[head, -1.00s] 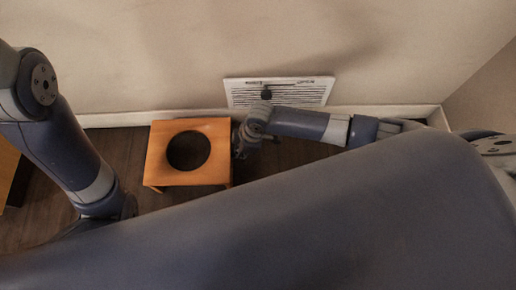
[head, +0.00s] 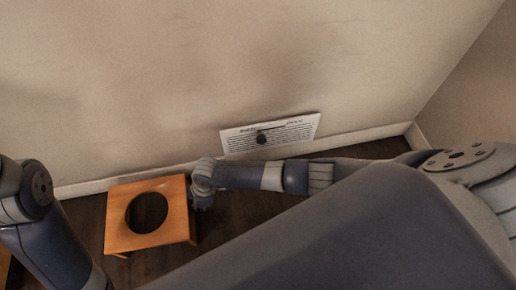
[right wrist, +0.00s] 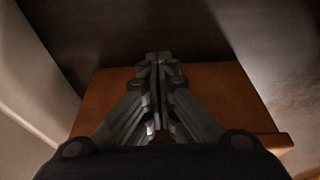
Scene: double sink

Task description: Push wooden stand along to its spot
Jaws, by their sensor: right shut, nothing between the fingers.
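The wooden stand (head: 119,226) is a low orange-brown square stool with a round hole in its top. It stands upright on the dark floor near the wall, left of centre in the head view. My right gripper (head: 202,200) is at the stand's right side, very close to it; I cannot tell whether it touches. In the right wrist view the shut, empty fingers (right wrist: 159,75) show in front of the stand's brown panel (right wrist: 215,88). My left arm shows at the left edge of the head view, but its gripper is out of view.
A white vent panel (head: 300,128) with a dark knob is low on the wall (head: 200,80). A pale baseboard (head: 82,188) runs behind the stand. Dark floor (head: 92,215) shows between the stand and my left arm. A room corner is at the right.

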